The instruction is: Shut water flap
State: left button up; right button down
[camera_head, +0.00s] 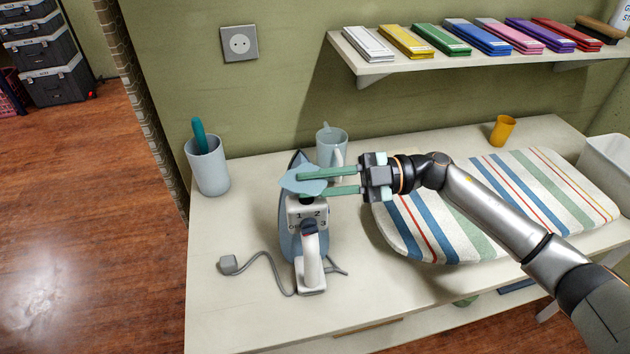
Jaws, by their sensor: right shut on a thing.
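A blue and white iron (312,243) stands on the white table, its dial marked with numbers facing me. Its light blue water flap (303,185) is at the top, sticking out to the left of the dial and looking raised. My right gripper (298,184) reaches in from the right, its green fingers at the flap, one on the far side and one on the near side. It is shut on the flap, though the exact contact is partly hidden by the fingers. My left gripper is not in view.
The iron's cord and plug (229,264) lie to its left. A cup with a teal object (208,166) stands at the left, and a grey-blue mug (332,142) behind the iron. A striped ironing pad (480,205) lies under my right arm. The table's front left is clear.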

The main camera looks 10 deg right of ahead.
jog(key=shift+s+f+n+b, duration=0.15)
jog(key=shift+n+b, duration=0.15)
jog(key=shift+n, duration=0.3)
jog(key=shift+s+f+n+b, duration=0.15)
jog(key=shift+n+b, duration=0.15)
jog(key=shift+n, duration=0.3)
jog(key=c, duration=0.9)
grip_release()
